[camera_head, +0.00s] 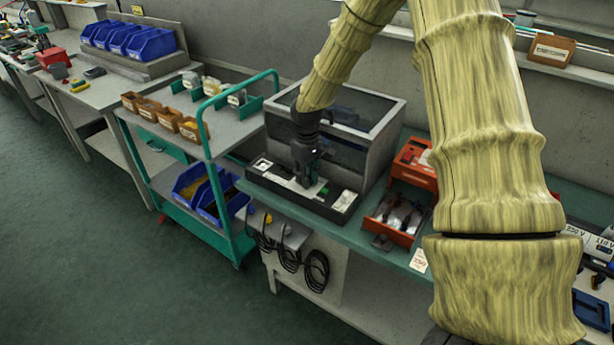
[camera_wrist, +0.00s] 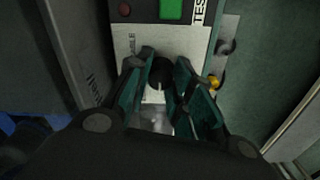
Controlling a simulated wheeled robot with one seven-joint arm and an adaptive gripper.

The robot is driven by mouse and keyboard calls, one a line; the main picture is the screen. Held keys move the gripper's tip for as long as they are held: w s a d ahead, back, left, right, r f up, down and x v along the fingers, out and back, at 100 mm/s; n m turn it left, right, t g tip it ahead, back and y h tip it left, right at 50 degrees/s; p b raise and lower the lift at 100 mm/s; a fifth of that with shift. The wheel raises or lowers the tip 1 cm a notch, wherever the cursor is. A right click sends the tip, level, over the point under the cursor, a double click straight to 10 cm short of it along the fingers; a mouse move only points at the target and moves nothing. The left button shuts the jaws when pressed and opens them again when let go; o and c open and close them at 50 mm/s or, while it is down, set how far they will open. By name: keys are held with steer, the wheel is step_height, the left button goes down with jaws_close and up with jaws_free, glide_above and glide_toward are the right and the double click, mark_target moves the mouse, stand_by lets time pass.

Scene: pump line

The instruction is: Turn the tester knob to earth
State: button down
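The tester (camera_head: 345,203) is a low dark unit with pale panels, in front of a grey box with dark windows. Its knob (camera_wrist: 160,73) is round and black with a light pointer mark, seen in the wrist view on a pale panel below a green display (camera_wrist: 171,9). My gripper (camera_wrist: 165,64) points down at the panel, with its green-padded fingers on either side of the knob. It also shows in the head view (camera_head: 306,180). The fingertips are very near the knob; whether they touch it is unclear. The knob's position labels are hidden or unreadable.
Orange-red bins (camera_head: 392,222) stand right of the tester on the green bench. A teal trolley (camera_head: 206,143) with small bins stands to the left. Black cables (camera_head: 316,270) hang below the bench front. A yellow part (camera_wrist: 215,83) lies right of the panel.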

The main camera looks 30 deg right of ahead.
steer(key=shift+d+r, duration=0.1)
steer(key=m+p, duration=0.1)
steer(key=m, duration=0.1)
steer(key=shift+m, duration=0.4)
steer(key=shift+m+p, duration=0.9)
steer(key=shift+m, duration=1.6)
steer(key=shift+w, duration=0.1)
steer(key=c, duration=1.2)
jaws_free()
steer(key=shift+r, duration=0.1)
step_height(320, 180, up, 12)
